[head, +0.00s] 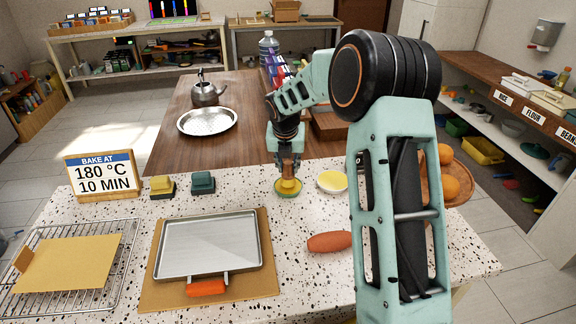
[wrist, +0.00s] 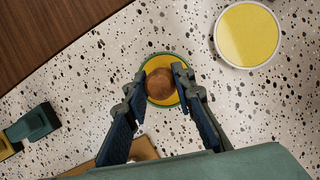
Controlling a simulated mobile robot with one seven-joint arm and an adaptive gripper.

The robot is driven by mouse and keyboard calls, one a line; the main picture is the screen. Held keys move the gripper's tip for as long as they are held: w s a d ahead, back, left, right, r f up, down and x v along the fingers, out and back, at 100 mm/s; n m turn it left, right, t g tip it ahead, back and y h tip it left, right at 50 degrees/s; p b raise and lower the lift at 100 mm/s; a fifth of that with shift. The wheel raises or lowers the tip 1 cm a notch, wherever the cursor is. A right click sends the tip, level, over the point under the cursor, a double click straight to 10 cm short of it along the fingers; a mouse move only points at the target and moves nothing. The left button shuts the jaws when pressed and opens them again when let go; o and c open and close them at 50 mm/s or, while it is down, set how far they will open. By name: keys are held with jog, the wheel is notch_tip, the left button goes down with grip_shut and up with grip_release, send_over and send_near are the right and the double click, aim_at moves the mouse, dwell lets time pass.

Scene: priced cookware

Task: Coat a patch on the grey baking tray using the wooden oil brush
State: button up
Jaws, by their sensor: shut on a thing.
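The grey baking tray (head: 208,245) lies flat and empty on a brown board at the front of the speckled counter. The wooden oil brush (head: 291,168) stands upright on the counter, right of and behind the tray. Its lower end is over or in a small green-rimmed dish (head: 288,193) with yellow inside; contact is hard to tell. In the wrist view its round brown top (wrist: 160,84) shows from above, with the yellow and green around it. My gripper (head: 287,156) is shut on the brush, one finger on each side (wrist: 158,80).
A pale-rimmed yellow dish (head: 333,181) sits right of the brush. Yellow (head: 162,186) and green (head: 203,183) blocks stand behind the tray. A reddish rounded object (head: 329,242) lies right of it. A wire rack (head: 120,240) is at left. An orange grip (head: 206,288) is at the tray's front.

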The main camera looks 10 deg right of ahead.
aim_at(288, 163)
jog(key=shift+r+p, duration=2.4)
jog(key=shift+r, duration=0.45)
jog(key=shift+f, duration=0.1)
